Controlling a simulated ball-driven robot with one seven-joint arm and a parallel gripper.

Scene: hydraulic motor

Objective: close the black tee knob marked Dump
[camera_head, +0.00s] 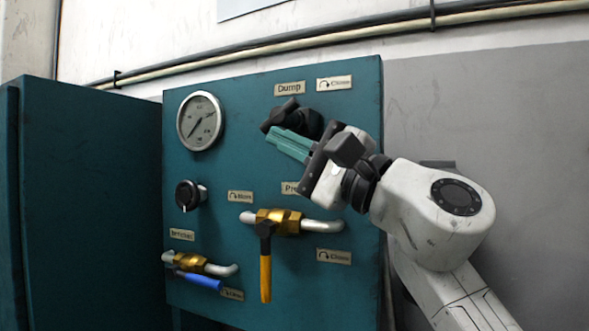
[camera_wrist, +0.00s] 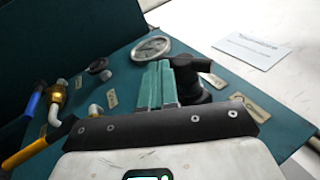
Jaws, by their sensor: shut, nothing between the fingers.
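The black tee knob (camera_head: 291,119) sits at the top of the teal panel, under the label reading Dump (camera_head: 289,88). A label with a curved arrow, seemingly reading Close (camera_head: 334,83), is to the right of the Dump label. My gripper (camera_head: 272,139) is shut and empty, its green fingers just below the knob in the head view. In the wrist view the shut fingers (camera_wrist: 164,68) stand beside the knob (camera_wrist: 188,78), on its left. I cannot tell whether they touch it. My gripper partly hides the knob's lower side.
The teal panel (camera_head: 220,255) also bears a round gauge (camera_head: 199,121), a small black knob (camera_head: 188,195), a brass valve with a yellow handle (camera_head: 265,275) and one with a blue handle (camera_head: 201,280). A teal cabinet (camera_head: 85,200) stands at left. Pipes (camera_head: 300,40) run along the wall above.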

